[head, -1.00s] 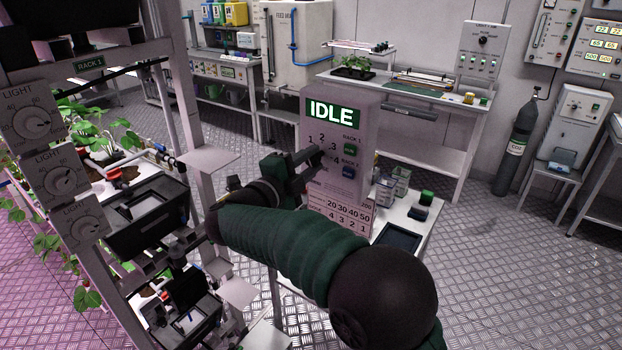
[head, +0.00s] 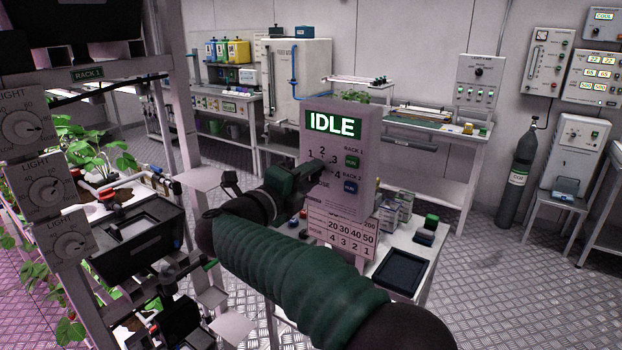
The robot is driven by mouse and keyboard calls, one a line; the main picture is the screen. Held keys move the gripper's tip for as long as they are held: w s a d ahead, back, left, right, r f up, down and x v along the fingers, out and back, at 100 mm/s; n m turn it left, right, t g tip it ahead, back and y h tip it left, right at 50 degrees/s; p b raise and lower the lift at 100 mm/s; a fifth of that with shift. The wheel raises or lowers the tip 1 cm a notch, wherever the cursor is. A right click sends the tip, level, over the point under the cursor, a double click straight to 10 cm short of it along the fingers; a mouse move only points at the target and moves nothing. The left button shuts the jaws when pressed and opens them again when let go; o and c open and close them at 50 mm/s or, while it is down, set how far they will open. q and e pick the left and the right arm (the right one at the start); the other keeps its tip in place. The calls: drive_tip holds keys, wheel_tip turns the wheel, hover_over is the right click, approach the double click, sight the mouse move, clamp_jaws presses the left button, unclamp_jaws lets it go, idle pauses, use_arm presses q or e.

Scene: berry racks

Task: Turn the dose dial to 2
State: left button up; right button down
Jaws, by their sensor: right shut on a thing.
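The dosing box (head: 368,120) stands upright on a white table, with a green screen (head: 334,123) reading IDLE. Its front carries the dial numbers 1, 2, 3 and 4 (head: 322,152) and the word DOSE. My right gripper (head: 318,172) is at the box front, shut on the dose dial. The gripper hides the dial, so I cannot tell which number it points to. Two green-and-blue RUN buttons (head: 351,161) for rack 1 and rack 2 sit right of the numbers. A printed table of numbers (head: 343,228) is below.
A plant rack (head: 85,75) with LIGHT dials (head: 45,187) stands close on the left. The white table (head: 425,262) holds a black tray (head: 400,271) and small boxes (head: 397,208). A gas cylinder (head: 519,175) stands at the right. The metal floor between is clear.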

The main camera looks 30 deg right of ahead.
drive_tip(key=shift+a+f, duration=0.1)
drive_tip(key=shift+f, duration=0.2)
drive_tip(key=c, duration=1.1)
unclamp_jaws()
drive_tip(key=shift+w, duration=0.15)
drive_tip(key=shift+r, duration=0.15)
drive_tip(key=v, duration=1.7)
